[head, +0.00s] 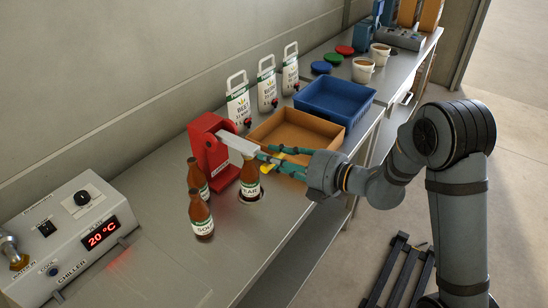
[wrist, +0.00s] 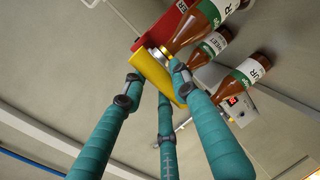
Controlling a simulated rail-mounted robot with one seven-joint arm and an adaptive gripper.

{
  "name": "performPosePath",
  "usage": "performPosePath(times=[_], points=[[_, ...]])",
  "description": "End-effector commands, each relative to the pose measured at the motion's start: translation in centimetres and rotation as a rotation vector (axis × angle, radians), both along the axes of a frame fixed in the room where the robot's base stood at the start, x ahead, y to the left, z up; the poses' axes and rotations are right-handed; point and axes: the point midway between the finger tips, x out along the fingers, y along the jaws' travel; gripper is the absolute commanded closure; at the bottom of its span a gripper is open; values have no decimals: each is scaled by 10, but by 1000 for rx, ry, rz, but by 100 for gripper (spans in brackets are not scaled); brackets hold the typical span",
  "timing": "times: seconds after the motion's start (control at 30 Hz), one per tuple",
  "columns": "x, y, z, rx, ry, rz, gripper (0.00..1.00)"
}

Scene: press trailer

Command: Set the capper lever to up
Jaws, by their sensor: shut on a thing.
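The red capper (head: 207,150) stands on the steel bench. Its pale lever arm (head: 238,145) runs out to the right, near level or sloping slightly down. The lever's yellow grip (head: 290,150) shows between my teal fingers, and the yellow grip (wrist: 155,75) also fills the middle of the wrist view. My gripper (head: 280,160) is shut on this grip, with fingers on both sides in the wrist view (wrist: 155,88). A brown bottle (head: 250,177) stands under the lever arm at a round opening in the bench. The fingers partly hide the lever's end.
Two brown bottles (head: 201,215) stand left of the capper. An orange tray (head: 297,132) and a blue crate (head: 335,100) lie close behind my gripper. White juice pouches (head: 267,88) line the wall. A chiller (head: 68,235) is at the front left. The aisle floor is at right.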

Motion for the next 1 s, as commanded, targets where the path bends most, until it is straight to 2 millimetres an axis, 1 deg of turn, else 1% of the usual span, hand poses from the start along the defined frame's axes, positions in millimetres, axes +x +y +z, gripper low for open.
performPosePath(times=[0.03,0.27,0.73,0.87,1.0], points=[[0,0,1,2,-1,-1,86],[0,0,1,2,-1,-1,100],[1,0,3,1,-1,-1,100],[3,-1,9,-13,7,-1,100],[8,-3,22,-45,30,-1,100]])
